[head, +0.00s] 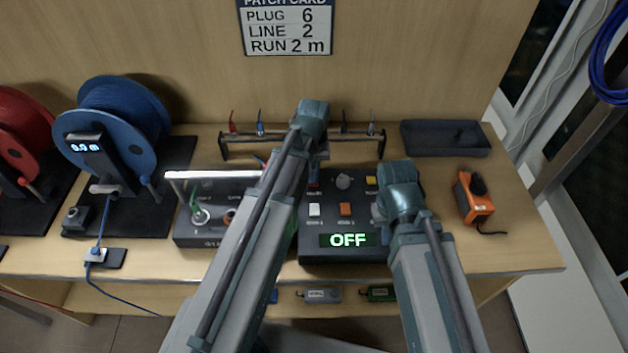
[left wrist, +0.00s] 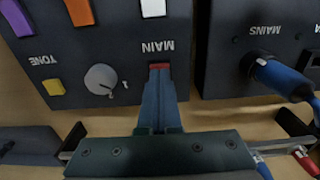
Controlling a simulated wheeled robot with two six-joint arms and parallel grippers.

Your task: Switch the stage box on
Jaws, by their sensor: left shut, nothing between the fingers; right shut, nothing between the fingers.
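The stage box (head: 345,258) is a dark box on the bench with a green OFF display (head: 347,240).
A second dark box (head: 205,238) with a silver handle stands to the left; a blue plug (left wrist: 282,77) is in its MAINS socket. A cable rack (head: 350,139) stands behind. A blue reel (head: 125,125) is at left, an orange device (head: 474,198) and dark tray (head: 445,138) at right.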

